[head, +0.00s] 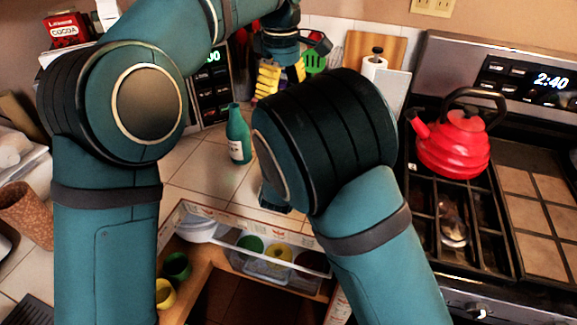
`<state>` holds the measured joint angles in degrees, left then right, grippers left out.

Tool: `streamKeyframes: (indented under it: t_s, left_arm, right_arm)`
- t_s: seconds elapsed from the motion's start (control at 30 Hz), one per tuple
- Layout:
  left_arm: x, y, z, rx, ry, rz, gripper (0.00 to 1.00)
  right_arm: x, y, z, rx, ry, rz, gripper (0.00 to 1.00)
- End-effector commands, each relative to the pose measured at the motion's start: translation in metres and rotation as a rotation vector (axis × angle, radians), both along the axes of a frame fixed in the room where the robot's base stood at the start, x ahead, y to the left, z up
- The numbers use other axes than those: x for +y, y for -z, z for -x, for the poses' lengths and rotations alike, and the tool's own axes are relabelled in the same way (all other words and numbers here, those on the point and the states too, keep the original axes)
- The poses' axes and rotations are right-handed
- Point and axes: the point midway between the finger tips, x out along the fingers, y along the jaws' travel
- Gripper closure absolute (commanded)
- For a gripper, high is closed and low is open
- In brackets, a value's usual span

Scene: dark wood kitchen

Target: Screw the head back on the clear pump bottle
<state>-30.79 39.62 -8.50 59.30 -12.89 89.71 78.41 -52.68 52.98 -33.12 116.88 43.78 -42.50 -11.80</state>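A small clear, shiny object (453,222) rests on the stove grate at the right; it may be the clear pump bottle, but I cannot make out its shape. I cannot make out a pump head anywhere. My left arm reaches across the top, and its wrist end (281,45) is near the utensils at the back of the counter. Only a small dark part shows beside the elbow, above the counter edge.
A teal bottle (238,136) stands upright on the tiled counter (195,165). An open drawer (225,259) below holds several bowls and cups. A red kettle (452,142) sits on the stove. A green spatula (314,62) and a paper roll (374,66) are behind.

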Motion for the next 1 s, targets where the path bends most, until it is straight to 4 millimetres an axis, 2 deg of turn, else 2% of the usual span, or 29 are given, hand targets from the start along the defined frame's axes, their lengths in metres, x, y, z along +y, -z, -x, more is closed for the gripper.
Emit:
streamKeyframes:
  t_s: [0.17,0.5,0.7,0.83,1.0]
  left_arm:
    - [-0.003,0.008,-0.002,0.009,0.151,-0.005,0.24]
    - [-0.011,0.029,-0.012,0.019,0.817,-0.005,0.24]
    - [-0.012,0.033,-0.016,0.008,1.11,0.001,0.24]
    - [-0.013,0.034,-0.018,0.002,1.208,0.003,0.24]
    - [-0.013,0.034,-0.018,-0.001,1.247,0.001,0.24]
  right_arm:
    - [0.0,0.0,0.0,0.0,0.0,0.0,1.0]
    - [0.0,0.0,0.0,0.0,0.0,0.0,1.0]
    - [0.0,0.0,0.0,0.0,0.0,0.0,1.0]
    - [0.0,0.0,0.0,0.0,0.0,0.0,1.0]
    - [0.0,0.0,0.0,0.0,0.0,0.0,1.0]
